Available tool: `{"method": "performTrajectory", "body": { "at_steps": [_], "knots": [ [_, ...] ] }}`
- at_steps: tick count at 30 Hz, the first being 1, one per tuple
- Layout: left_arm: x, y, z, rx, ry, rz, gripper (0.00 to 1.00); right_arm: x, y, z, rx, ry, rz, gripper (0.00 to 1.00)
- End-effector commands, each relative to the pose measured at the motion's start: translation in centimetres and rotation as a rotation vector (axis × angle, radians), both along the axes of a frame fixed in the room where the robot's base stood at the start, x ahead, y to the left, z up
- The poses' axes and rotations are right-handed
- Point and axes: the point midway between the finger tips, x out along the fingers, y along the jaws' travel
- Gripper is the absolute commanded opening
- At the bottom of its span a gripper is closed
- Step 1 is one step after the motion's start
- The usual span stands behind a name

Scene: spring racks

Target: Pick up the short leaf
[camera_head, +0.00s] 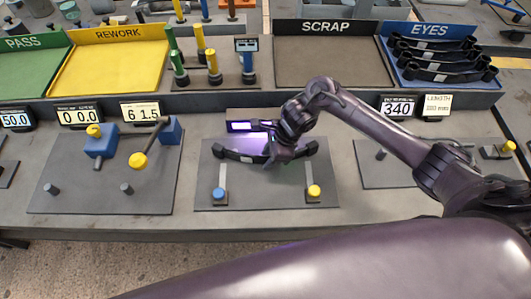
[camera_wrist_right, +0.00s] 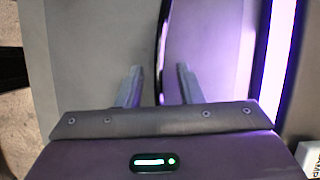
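A dark curved leaf (camera_head: 236,156) lies across the grey plate (camera_head: 225,200) at the middle of the bench, its ends near two upright posts. I cannot tell its length from here. My right gripper (camera_head: 280,158) is over the right part of this leaf and hides some of it. In the right wrist view my two fingers (camera_wrist_right: 159,85) are apart, and the thin dark edge of the leaf (camera_wrist_right: 163,40) runs between them, with gaps on both sides. My left gripper is not in view.
A lit purple lamp (camera_head: 241,126) is just behind the leaf. A blue knob (camera_head: 218,193) and a yellow knob (camera_head: 314,191) stand on the plate. The EYES bin (camera_head: 400,78) holds several dark leaves; the SCRAP bin (camera_head: 330,70) looks empty.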

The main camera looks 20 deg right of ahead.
Motion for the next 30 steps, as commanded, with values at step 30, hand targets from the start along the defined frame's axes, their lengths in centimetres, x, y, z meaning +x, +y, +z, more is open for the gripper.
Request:
{"method": "performTrajectory", "body": {
  "at_steps": [30],
  "knots": [
    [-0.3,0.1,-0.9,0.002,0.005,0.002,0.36,0.4,0.1,3.9,0.004,-0.012,0.002,0.00]
  ]
}}
